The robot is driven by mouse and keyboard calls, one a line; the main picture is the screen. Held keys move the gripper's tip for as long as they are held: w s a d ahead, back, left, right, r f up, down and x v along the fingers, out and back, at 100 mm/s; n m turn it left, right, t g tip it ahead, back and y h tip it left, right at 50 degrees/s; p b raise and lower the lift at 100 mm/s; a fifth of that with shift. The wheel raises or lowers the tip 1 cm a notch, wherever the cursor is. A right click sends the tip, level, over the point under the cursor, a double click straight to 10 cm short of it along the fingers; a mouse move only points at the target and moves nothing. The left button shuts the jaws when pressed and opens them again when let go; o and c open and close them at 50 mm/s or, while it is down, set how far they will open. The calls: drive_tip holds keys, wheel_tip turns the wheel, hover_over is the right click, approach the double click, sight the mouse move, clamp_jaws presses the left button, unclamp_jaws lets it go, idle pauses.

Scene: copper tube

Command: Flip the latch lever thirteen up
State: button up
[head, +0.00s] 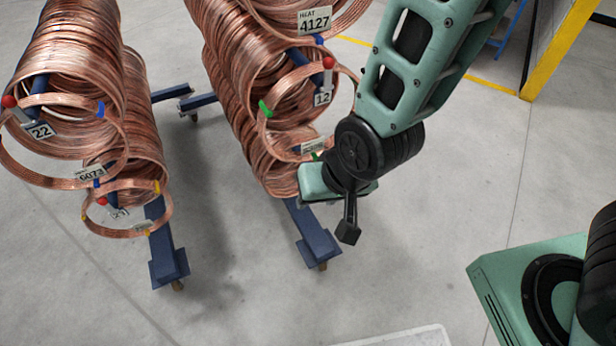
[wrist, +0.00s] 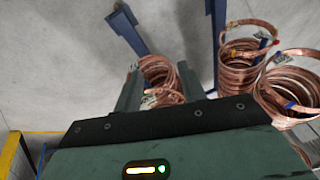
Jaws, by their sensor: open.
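I cannot make out a plate reading thirteen in either view. In the head view my gripper (head: 318,182) is at the lower front end of the right rack's coils (head: 262,110), and it and my wrist hide part of that end. A latch lever with a red ball (head: 328,62) and a plate reading 12 (head: 322,98) is above it. In the wrist view my gripper (wrist: 158,76) is open, and a copper coil (wrist: 160,72) shows between its fingers. A small pale tag (wrist: 148,100) there is too small to read. Contact cannot be told.
The left rack holds coils (head: 70,60) with a red-ball lever and plate 22 (head: 40,130), and a lower red-ball lever (head: 101,201). Blue rack feet (head: 312,235) stand on the floor. A yellow post (head: 560,50) is at the right. Floor between is clear.

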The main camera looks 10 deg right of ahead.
drive_tip(key=shift+s+a+r+n+g+p, duration=0.1)
drive_tip(key=shift+r+n+p, duration=0.05)
drive_tip(key=shift+r, duration=0.35)
drive_tip(key=shift+s+a+r+n+g+p, duration=0.1)
drive_tip(key=shift+s+a+r, duration=0.05)
drive_tip(key=shift+r, duration=0.3)
drive_tip(key=shift+s+a+r+n+g+p, duration=0.1)
drive_tip(key=shift+r+n+p, duration=0.05)
drive_tip(key=shift+r, duration=0.35)
drive_tip(key=s+d+r+n+g+p, duration=0.1)
drive_tip(key=s+d+r+n+p, duration=0.1)
drive_tip(key=r, duration=0.5)
drive_tip(key=s+d+r+n+g+h+p, duration=0.1)
drive_tip(key=s+d+r+n+p, duration=0.1)
drive_tip(key=r, duration=0.5)
drive_tip(key=s+d+r+n+h+p, duration=0.1)
drive_tip(key=s+d+r+p, duration=0.1)
drive_tip(key=s+r+p, duration=0.2)
wheel_tip(320, 180, up, 3)
drive_tip(key=shift+d+r+n+g+p, duration=0.15)
drive_tip(key=shift+d+n+g+p, duration=0.25)
drive_tip(key=shift+p, duration=0.7)
